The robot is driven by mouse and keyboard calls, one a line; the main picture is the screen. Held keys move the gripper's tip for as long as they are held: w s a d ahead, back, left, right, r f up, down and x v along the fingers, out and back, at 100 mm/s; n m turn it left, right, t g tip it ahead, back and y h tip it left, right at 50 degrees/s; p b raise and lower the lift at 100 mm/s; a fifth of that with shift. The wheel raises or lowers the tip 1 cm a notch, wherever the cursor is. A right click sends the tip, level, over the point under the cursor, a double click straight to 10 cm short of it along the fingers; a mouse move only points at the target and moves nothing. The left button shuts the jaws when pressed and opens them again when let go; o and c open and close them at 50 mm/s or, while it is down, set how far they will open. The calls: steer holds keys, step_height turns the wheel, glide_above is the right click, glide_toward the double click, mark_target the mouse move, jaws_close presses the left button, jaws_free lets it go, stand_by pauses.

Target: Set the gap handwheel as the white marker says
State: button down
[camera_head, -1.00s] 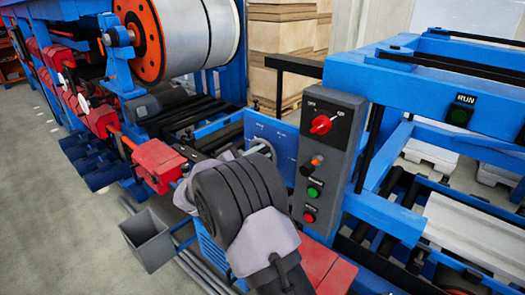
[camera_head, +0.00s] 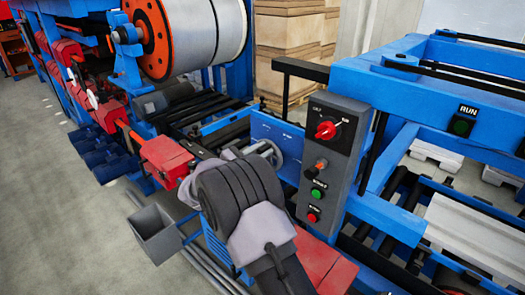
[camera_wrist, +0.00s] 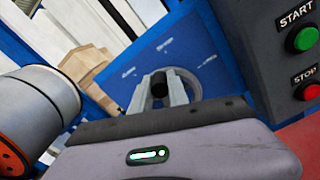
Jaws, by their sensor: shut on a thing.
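The gap handwheel (camera_head: 278,156) is a grey ring on a blue panel (camera_head: 292,140), left of the grey control box. In the wrist view part of its rim (camera_wrist: 193,80) shows behind my fingers. My gripper (camera_wrist: 160,88) is shut on the wheel's dark round handle (camera_wrist: 159,84), which sits between the two fingertips. In the head view my wrist hides most of the gripper and the wheel's lower left. Small white marks (camera_wrist: 165,45) stand on the panel around the wheel; they are too small to read, and I cannot tell which is the marker.
The grey control box (camera_head: 329,165) has a red selector, an orange-tipped lever, and green START (camera_wrist: 303,38) and red STOP buttons close right of my gripper. A red block (camera_head: 163,158) and a grey bin (camera_head: 157,236) lie left. A blue RUN frame stands right.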

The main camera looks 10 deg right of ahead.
steer(key=c, duration=1.3)
jaws_free()
steer(key=p+v, duration=0.1)
steer(key=v, duration=1.6)
steer(key=shift+s+a, duration=0.1)
steer(key=shift+a, duration=0.05)
